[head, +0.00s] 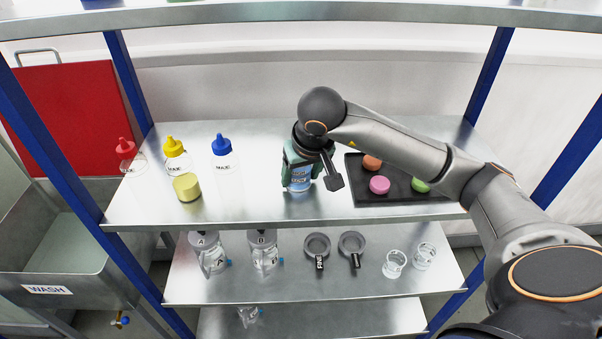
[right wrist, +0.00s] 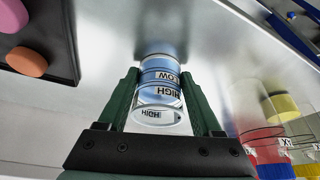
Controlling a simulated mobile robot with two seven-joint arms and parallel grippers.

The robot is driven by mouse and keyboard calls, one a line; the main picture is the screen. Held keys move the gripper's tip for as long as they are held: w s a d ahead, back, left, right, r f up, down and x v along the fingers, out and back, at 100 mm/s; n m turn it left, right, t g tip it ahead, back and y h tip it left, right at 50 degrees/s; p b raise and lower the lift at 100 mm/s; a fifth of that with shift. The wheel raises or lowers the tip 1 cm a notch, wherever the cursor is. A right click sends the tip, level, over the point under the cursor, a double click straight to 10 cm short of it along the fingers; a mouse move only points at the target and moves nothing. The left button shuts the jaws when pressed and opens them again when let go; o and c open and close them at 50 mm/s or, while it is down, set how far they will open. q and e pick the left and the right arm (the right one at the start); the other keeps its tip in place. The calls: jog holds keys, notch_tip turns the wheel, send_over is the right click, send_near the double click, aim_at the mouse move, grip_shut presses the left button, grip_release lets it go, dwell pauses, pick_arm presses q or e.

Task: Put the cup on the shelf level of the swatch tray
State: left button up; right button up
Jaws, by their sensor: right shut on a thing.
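The cup (head: 300,178) is a small blue cylinder with white label bands. My right gripper (head: 304,165) is shut on it above the upper shelf, left of the swatch tray. In the right wrist view the cup (right wrist: 160,92) sits between the green fingers of the gripper (right wrist: 160,85), with the words HIGH and LOW on it. The cup is low over the shelf surface; I cannot tell whether its base touches. The swatch tray (head: 385,198) is black, holds coloured discs, and lies on the upper shelf (head: 250,208). My left gripper is not in view.
Bottles with red (head: 124,147), yellow (head: 174,147) and blue (head: 222,146) caps stand left on the upper shelf, with a yellow-green round piece (head: 187,187). The lower shelf (head: 340,284) holds jugs, dark-handled pans and clear cups (head: 395,264). A wash sink (head: 45,290) stands left.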

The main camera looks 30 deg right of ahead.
jog(key=o, duration=1.5)
jog(key=shift+f, duration=0.1)
jog(key=shift+r+p, duration=0.3)
jog(key=shift+r, duration=0.05)
jog(key=shift+v, duration=3.6)
jog(key=shift+a, duration=0.1)
